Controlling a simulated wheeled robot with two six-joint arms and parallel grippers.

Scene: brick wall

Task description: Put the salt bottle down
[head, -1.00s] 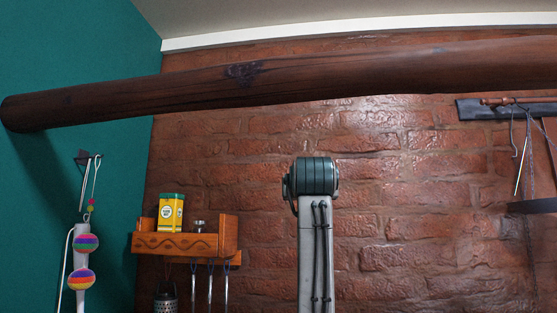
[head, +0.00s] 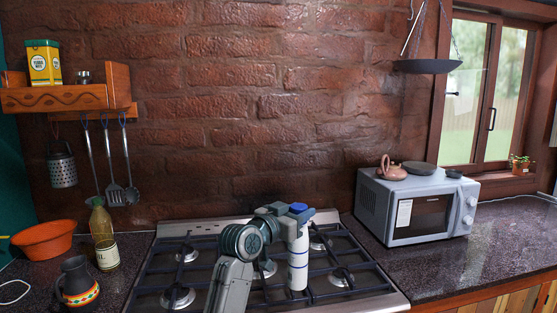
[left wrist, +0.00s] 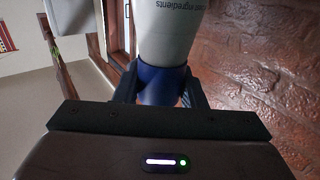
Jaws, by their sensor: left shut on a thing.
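The salt bottle is a white cylinder with a blue cap (head: 298,258), upright over the right middle of the stove in the head view. My left gripper (head: 284,216) is shut around its upper end, at the cap. I cannot tell whether the bottle's base touches the stove grate or hangs just above it. In the left wrist view my gripper fingers (left wrist: 160,88) clasp the blue cap, and the white printed body of the salt bottle (left wrist: 170,30) extends beyond them. My right gripper is not in view.
The gas stove (head: 150,280) has black grates. A microwave (head: 415,205) stands right, with a teapot (head: 392,170) on top. An orange bowl (head: 44,240), a glass bottle (head: 103,235) and a dark jug (head: 76,285) stand left. The counter right of the microwave is clear.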

